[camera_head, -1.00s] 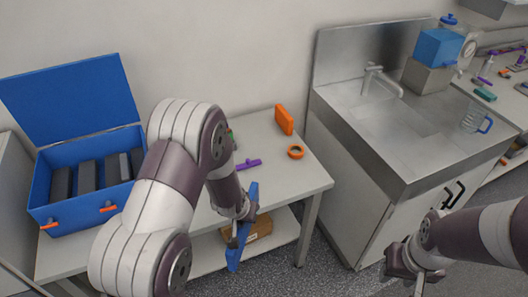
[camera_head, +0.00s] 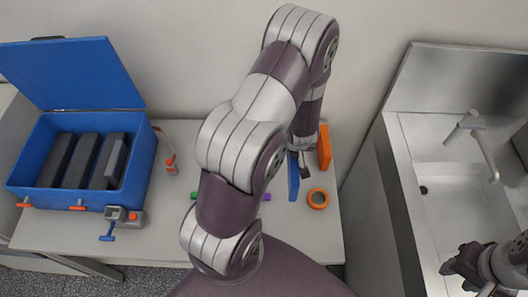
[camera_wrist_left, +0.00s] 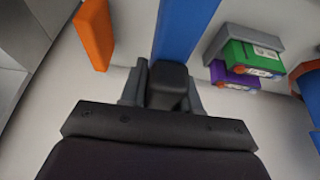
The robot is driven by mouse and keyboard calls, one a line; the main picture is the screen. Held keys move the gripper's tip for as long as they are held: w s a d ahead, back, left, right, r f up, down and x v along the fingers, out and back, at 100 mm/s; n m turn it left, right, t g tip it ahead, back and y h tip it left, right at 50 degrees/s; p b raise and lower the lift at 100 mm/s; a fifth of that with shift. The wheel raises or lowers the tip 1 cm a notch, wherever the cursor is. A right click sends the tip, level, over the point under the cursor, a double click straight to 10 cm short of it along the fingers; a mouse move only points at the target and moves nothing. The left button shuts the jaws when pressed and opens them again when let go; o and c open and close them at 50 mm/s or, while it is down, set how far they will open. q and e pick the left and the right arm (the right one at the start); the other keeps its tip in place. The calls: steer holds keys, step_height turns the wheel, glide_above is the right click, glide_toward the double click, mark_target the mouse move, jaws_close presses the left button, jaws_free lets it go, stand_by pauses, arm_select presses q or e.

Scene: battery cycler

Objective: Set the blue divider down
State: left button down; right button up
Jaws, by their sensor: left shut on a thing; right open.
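The blue divider (camera_head: 293,178) is a narrow blue slab over the right part of the table (camera_head: 325,238). My left gripper (camera_head: 302,160) is shut on it, partly hidden behind its own arm. In the left wrist view the divider (camera_wrist_left: 183,28) runs away from between the jaws (camera_wrist_left: 165,88). I cannot tell whether its lower edge touches the table. It is beside an orange block (camera_head: 324,147) and an orange ring (camera_head: 318,198), apart from the ring. My right gripper (camera_head: 462,265) is open and empty near the sink.
A blue open case (camera_head: 140,180) with dark slabs (camera_head: 85,160) stands at left. A grey clamp (camera_head: 125,214) is at its front. Green (camera_wrist_left: 252,58) and purple (camera_wrist_left: 233,76) items lie near the divider. A sink (camera_head: 450,205) stands at right.

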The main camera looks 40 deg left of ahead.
arm_select(q)
steer(key=w+a+f, duration=0.1)
steer(key=a+f, duration=0.1)
steer(key=f, duration=0.1)
steer(key=w+a+f+p, duration=0.1)
steer(key=a+f, duration=0.1)
steer(key=w+a+f+p, duration=0.1)
steer(key=a+f, duration=0.1)
steer(key=f, duration=0.1)
steer(key=shift+w+a+f, duration=0.3)
steer(key=shift+w+f, duration=0.05)
steer(key=shift+a+f, duration=0.1)
steer(key=shift+f, duration=0.1)
steer(key=c, duration=0.8)
jaws_free()
arm_select(e)
steer(key=shift+s+d+r, duration=0.1)
steer(key=shift+d+r, duration=0.1)
steer(key=shift+r, duration=0.25)
steer(key=shift+s+d+r, duration=0.1)
steer(key=shift+d+r, duration=0.1)
steer(key=shift+r, duration=0.2)
arm_select(q)
steer(key=shift+r, duration=0.15)
arm_select(e)
steer(key=shift+r, duration=0.1)
